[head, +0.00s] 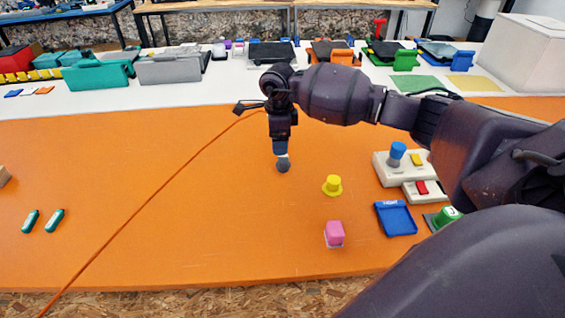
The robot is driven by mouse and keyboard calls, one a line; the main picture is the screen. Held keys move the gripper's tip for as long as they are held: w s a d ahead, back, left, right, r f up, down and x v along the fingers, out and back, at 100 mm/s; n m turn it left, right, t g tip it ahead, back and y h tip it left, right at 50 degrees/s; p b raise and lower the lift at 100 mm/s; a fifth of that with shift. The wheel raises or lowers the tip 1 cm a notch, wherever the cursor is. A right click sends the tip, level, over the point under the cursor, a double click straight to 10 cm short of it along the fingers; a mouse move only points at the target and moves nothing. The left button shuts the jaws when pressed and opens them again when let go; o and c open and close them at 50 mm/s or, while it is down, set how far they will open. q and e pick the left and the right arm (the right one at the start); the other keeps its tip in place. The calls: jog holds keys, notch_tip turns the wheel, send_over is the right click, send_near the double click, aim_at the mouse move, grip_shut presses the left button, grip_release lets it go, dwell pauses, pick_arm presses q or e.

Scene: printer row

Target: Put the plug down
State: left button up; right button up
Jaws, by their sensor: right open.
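My right gripper (282,152) points down over the middle of the orange mat and is open. Its tips show as a grey-blue and dark shape; I cannot tell whether a small part of that shape is a separate piece. A yellow knobbed piece with a wide foot (332,186) stands on the mat to the right of the gripper, apart from it. A pink block-like piece (335,232) stands nearer the front edge. A blue cylinder (397,152) stands upright on a pale block at the right. Which of these is the plug is not clear. My left gripper is out of view.
A blue tray (395,218) and a green piece (446,215) lie at the right, near my arm. Two teal capsules (42,221) lie at the left. A thin orange cable (150,205) crosses the mat. Several printers line the back. The left-centre mat is mostly clear.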

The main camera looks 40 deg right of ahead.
aim_at(280, 157)
notch_tip(280, 157, down, 2)
jog(key=shift+f, duration=0.25)
jog(key=shift+s+f, duration=0.1)
jog(key=shift+f, duration=0.65)
notch_tip(280, 157, down, 4)
jog(key=shift+r+b, duration=0.1)
jog(key=shift+b, duration=0.2)
jog(key=shift+c, duration=0.7)
jog(key=c, duration=0.8)
jog(key=shift+r+p, duration=0.95)
jog(key=shift+r, duration=9.1)
